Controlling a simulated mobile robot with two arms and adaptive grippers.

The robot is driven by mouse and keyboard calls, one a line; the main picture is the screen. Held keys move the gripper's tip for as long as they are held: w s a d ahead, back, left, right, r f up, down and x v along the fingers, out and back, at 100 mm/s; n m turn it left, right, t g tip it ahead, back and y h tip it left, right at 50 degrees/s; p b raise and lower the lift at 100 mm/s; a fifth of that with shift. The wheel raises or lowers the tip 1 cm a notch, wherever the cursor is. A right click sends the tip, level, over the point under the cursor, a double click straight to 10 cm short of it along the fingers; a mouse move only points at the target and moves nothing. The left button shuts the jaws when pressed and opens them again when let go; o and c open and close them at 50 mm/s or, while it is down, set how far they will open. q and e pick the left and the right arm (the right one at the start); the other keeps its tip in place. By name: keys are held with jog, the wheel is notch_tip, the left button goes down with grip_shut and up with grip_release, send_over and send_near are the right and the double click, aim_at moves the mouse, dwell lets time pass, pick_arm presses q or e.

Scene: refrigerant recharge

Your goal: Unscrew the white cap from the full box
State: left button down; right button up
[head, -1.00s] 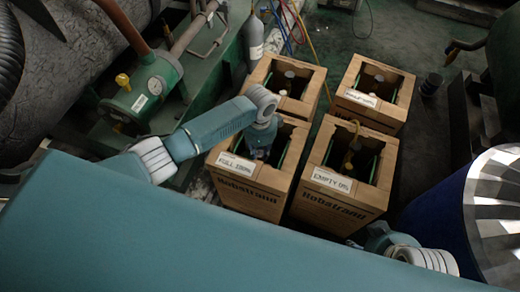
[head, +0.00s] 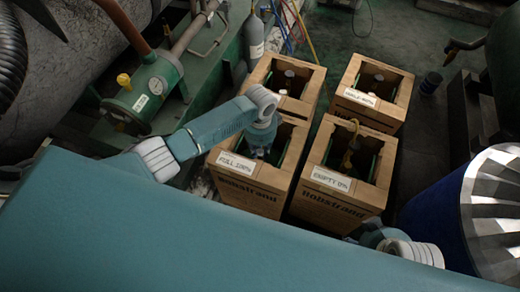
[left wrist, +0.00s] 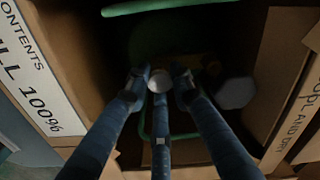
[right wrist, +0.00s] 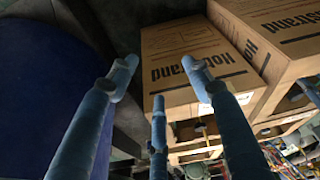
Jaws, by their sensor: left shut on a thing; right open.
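The full box (head: 240,195) is an open-topped brown carton labelled "FULL 100%", at the front left of a group of cartons in the head view. My left gripper (head: 258,150) reaches down into its opening from above. In the left wrist view its fingers (left wrist: 160,85) are closed around the small, round white cap (left wrist: 160,77) inside the dark box. The box's label (left wrist: 30,75) shows at the left there. The cap's underside is hidden. My right gripper (right wrist: 160,80) is open and empty, in front of a carton in the right wrist view.
The "EMPTY 0%" box (head: 330,205) stands to the right of the full box, with a yellowish fitting (head: 350,150) inside. Two more open cartons stand behind, one at the back right (head: 378,112). A blue drum (head: 430,215) is at the right. Green machinery (head: 145,95) is at the left.

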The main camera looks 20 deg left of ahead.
pick_arm(q)
jog(key=shift+s, duration=0.15)
jog(key=shift+n+p, duration=0.4)
jog(key=shift+n, duration=0.1)
jog(key=shift+n+p, duration=0.35)
jog(key=shift+n, duration=0.05)
jog(key=shift+n+p, duration=0.35)
jog(key=shift+n, duration=0.15)
jog(key=shift+f, duration=0.1)
pick_arm(e)
notch_tip(320, 180, down, 9)
jog(key=shift+w+a+r, duration=0.15)
jog(key=shift+r, duration=0.05)
